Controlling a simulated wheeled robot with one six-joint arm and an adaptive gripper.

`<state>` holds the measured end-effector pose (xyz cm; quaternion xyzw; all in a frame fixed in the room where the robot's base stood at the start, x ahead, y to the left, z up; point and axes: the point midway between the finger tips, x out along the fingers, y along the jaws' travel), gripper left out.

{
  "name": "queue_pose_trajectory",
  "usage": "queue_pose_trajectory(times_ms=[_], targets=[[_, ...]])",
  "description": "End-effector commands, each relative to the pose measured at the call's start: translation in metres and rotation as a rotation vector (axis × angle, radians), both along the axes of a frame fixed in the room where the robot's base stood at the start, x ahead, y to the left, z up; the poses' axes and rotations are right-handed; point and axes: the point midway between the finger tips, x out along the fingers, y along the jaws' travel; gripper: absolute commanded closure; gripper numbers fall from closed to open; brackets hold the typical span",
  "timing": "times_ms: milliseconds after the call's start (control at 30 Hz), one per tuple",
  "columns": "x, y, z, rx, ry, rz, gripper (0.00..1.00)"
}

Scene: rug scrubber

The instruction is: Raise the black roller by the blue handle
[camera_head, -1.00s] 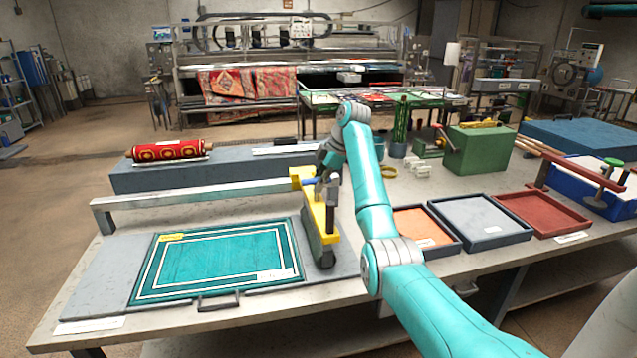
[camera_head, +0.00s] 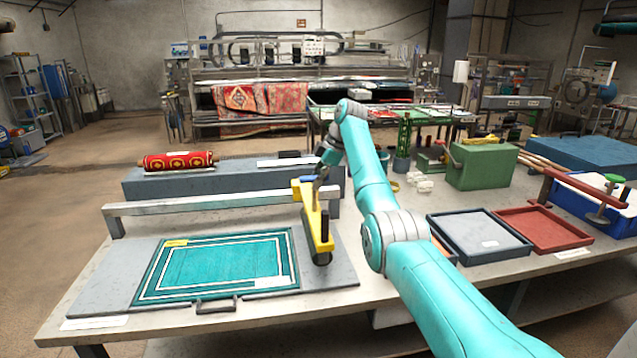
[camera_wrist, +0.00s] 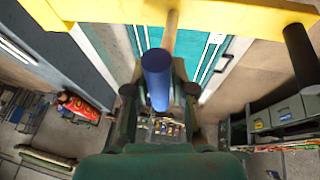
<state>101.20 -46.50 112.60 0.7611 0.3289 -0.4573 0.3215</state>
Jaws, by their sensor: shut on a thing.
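The blue handle (camera_wrist: 157,80) sits between the two dark fingers of my gripper (camera_wrist: 160,92) in the wrist view. My gripper is shut on it; in the head view my gripper (camera_head: 322,178) is at the far end of the yellow frame (camera_head: 308,205), with the blue handle (camera_head: 308,179) only partly visible. The yellow frame (camera_wrist: 180,10) crosses the top of the wrist view. A black cylinder (camera_wrist: 302,55), likely the black roller, hangs at its right end; it shows in the head view (camera_head: 325,226). A dark grey part (camera_head: 321,258) is under the frame; its contact with the board is unclear.
A teal rug (camera_head: 220,268) lies on a grey board (camera_head: 105,278) left of the frame. A grey rail (camera_head: 200,203) runs behind it. A red rolled rug (camera_head: 180,160) lies on a grey block. Trays (camera_head: 432,228) and a green box (camera_head: 482,168) stand to the right.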

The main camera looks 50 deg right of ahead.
Motion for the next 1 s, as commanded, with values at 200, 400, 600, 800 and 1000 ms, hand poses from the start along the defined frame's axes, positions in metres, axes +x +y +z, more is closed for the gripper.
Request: queue_pose_trajectory(times_ms=[200, 400, 600, 800, 1000], targets=[[0.002, -0.002, 0.008, -0.01, -0.016, -0.002, 0.5], [0.001, -0.001, 0.005, -0.006, -0.01, -0.001, 0.5], [-0.002, -0.003, 0.01, -0.005, -0.009, -0.001, 0.5], [-0.013, -0.009, 0.039, -0.007, -0.01, -0.003, 0.5], [-0.028, -0.017, 0.075, -0.007, -0.011, -0.002, 0.5]])
